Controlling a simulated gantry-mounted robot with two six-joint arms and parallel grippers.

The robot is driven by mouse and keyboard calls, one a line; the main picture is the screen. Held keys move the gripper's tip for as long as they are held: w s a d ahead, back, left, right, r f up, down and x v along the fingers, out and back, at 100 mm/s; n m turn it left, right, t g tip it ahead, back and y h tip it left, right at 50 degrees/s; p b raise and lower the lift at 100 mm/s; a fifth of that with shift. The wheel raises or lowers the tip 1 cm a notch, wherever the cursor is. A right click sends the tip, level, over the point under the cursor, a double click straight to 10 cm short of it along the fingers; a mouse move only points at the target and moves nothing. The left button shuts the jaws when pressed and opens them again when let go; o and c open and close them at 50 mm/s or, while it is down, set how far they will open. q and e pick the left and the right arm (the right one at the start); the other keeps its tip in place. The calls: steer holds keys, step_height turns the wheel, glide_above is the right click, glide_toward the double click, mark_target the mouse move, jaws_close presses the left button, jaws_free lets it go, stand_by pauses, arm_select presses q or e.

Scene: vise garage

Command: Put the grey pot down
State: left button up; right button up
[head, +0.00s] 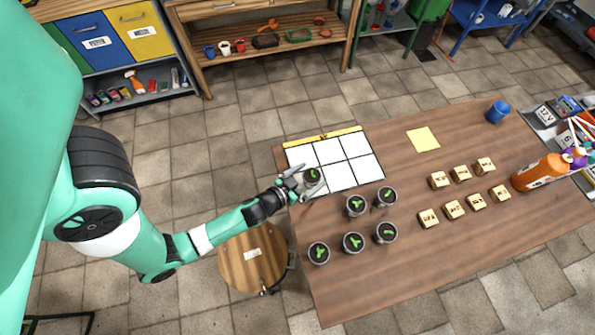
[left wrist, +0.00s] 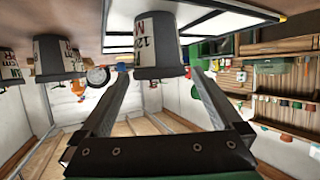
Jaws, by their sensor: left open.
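The grey pot (head: 312,176) with a green plant stands at the front left cell of the white gridded board (head: 341,177) on the table. Several similar pots (head: 353,242) stand on the bare wood in front of the board. My right gripper is not in view.
Several wooden blocks (head: 453,209), a yellow note (head: 423,139), a blue cup (head: 498,111) and an orange bottle (head: 540,172) are on the table. A round stool (head: 252,258) stands below my left forearm. The board's other cells are bare.

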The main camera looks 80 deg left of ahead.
arm_select(q)
steer(key=b+v, duration=0.2)
steer(key=v, duration=0.5)
steer(key=shift+s+r, duration=0.15)
steer(key=shift+s, duration=0.1)
steer(key=shift+d, duration=0.1)
